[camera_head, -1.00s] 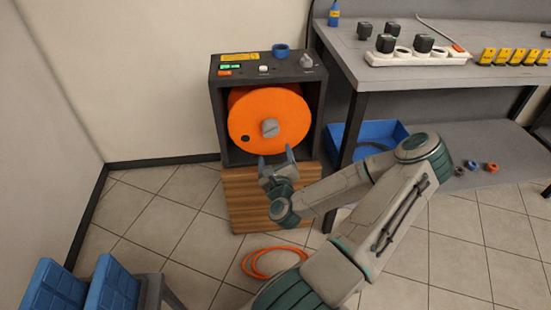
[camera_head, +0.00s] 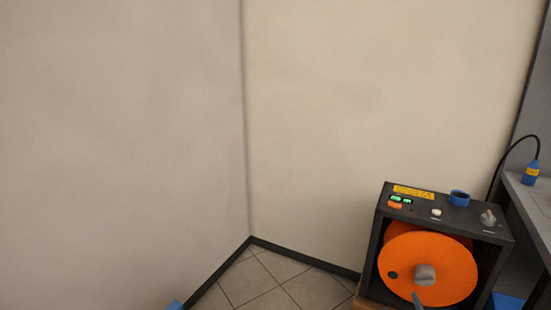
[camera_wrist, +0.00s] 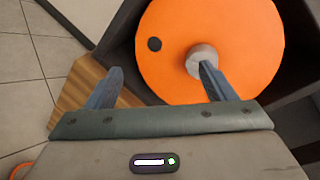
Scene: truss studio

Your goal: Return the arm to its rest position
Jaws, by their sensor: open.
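My gripper (camera_wrist: 158,88) shows in the wrist view with its two blue-grey fingers wide apart and nothing between them. It faces the orange reel (camera_wrist: 210,50) with its grey hub (camera_wrist: 201,58); the right finger overlaps the hub in the picture, and I cannot tell whether they touch. In the head view, only what looks like a fingertip shows at the bottom edge, in front of the orange reel (camera_head: 428,262). The rest of my arm is out of that view.
Bare walls and tiled floor (camera_head: 280,285) lie left.

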